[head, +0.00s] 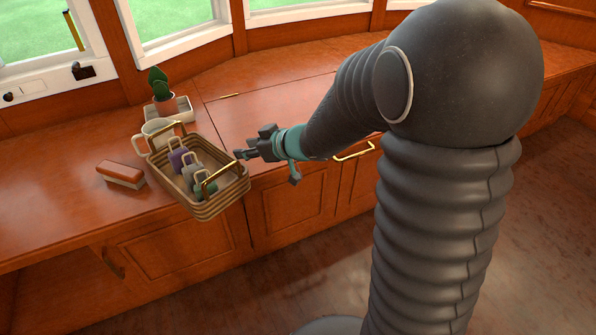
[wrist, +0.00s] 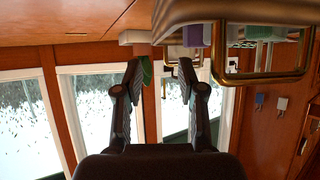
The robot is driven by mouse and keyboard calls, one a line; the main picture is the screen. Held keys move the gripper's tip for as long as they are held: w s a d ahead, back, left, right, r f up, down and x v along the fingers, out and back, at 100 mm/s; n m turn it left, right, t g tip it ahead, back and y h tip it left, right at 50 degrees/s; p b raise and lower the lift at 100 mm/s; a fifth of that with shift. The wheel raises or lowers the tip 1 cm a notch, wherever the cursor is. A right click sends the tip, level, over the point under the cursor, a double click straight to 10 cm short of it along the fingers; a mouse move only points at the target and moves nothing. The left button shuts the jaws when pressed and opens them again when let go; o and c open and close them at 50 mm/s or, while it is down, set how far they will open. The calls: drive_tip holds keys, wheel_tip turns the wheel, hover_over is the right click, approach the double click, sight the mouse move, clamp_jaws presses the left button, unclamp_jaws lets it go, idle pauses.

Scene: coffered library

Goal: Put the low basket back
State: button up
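The low woven basket (head: 222,207) sits on the wooden counter and overlaps its front edge in the head view. My gripper (head: 241,154) is just right of the basket's far right corner, apart from the handles as far as I can tell. In the wrist view my gripper (wrist: 160,68) has its fingers spread with nothing between them; the basket (wrist: 185,12) and a handle (wrist: 284,79) show at upper right.
A red-brown brush-like block (head: 121,174) lies left of the basket. The counter (head: 262,112) behind my gripper is clear. Windows line the back.

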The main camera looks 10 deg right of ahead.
drive_tip(key=s+d+r+m+t+h, duration=0.1)
drive_tip(key=d+r+m+t+h, duration=0.25)
drive_tip(key=d+r+h, duration=0.4)
drive_tip(key=s+d+r+m+g+h, duration=0.1)
drive_tip(key=s+d+m, duration=0.1)
drive_tip(key=s+d, duration=0.3)
drive_tip(key=s+d+r+m+g+h, duration=0.2)
drive_tip(key=s+d, duration=0.4)
drive_tip(key=s, duration=0.5)
drive_tip(key=shift+s+d+m, duration=0.3)
drive_tip(key=shift+s+m, duration=0.05)
drive_tip(key=shift+m, duration=0.4)
drive_tip(key=s+a+g, duration=0.1)
drive_tip(key=s, duration=0.3)
drive_tip(key=s+a+f+g+y, duration=0.1)
drive_tip(key=s, duration=0.2)
drive_tip(key=s+a+f+g, duration=0.1)
drive_tip(key=s, duration=0.3)
drive_tip(key=shift+s+f+y, duration=0.1)
drive_tip(key=shift+s+y, duration=0.15)
drive_tip(key=shift+s, duration=0.05)
drive_tip(key=shift+d, duration=0.1)
